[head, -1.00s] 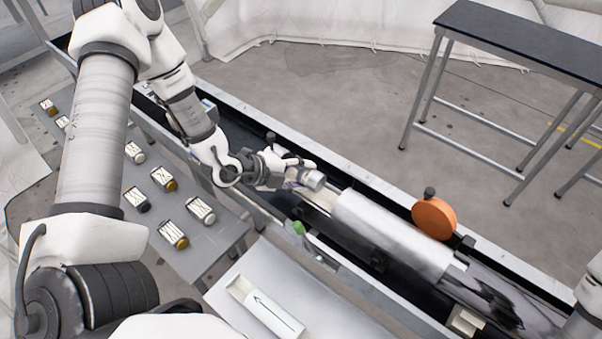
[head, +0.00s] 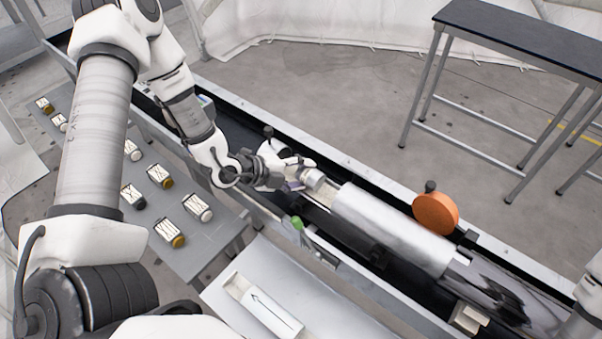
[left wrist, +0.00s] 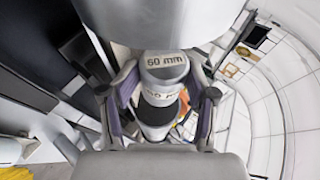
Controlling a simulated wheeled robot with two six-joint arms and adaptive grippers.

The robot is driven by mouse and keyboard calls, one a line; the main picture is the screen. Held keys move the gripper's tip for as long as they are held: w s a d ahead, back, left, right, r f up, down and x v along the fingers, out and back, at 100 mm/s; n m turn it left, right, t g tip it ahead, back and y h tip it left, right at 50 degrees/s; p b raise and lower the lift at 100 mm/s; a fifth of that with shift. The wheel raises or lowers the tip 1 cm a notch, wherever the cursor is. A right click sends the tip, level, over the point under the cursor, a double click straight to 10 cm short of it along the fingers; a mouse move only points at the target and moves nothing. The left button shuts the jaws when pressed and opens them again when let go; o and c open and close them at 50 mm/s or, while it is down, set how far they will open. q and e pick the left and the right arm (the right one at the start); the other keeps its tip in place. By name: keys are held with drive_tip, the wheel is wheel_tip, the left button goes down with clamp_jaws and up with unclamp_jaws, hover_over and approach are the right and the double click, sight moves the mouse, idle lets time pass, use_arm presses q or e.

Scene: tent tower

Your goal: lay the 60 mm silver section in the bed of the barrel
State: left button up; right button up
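The 60 mm silver section (head: 313,180) is a short metal cylinder at the tip of my left gripper (head: 302,175). In the left wrist view the section (left wrist: 165,66) shows its "60 mm" label between the fingers of the left gripper (left wrist: 165,85), which look shut on it. The barrel (head: 390,228) is a long silver tube in the dark channel. Its pale open bed (head: 325,196) shows at the left end, right by the section. I cannot tell whether the section touches the bed. The barrel also fills the top of the left wrist view (left wrist: 165,18). My right gripper is out of view.
An orange disc (head: 436,212) stands behind the barrel. A green knob (head: 297,223) sits on the front rail. A white tray with an arrow-marked piece (head: 270,310) lies in front. A dark-topped bench (head: 520,38) stands behind.

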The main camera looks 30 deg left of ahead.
use_arm(q)
drive_tip(key=shift+s+d+f, duration=0.1)
drive_tip(key=shift+s+f, duration=0.05)
drive_tip(key=shift+f, duration=0.3)
drive_tip(key=shift+s+a+r, duration=0.2)
drive_tip(key=shift+a, duration=0.15)
drive_tip(key=shift+w+d, duration=0.1)
drive_tip(key=shift+w, duration=0.05)
drive_tip(key=shift+r, duration=0.1)
drive_tip(key=shift+r, duration=0.1)
drive_tip(key=v, duration=0.7)
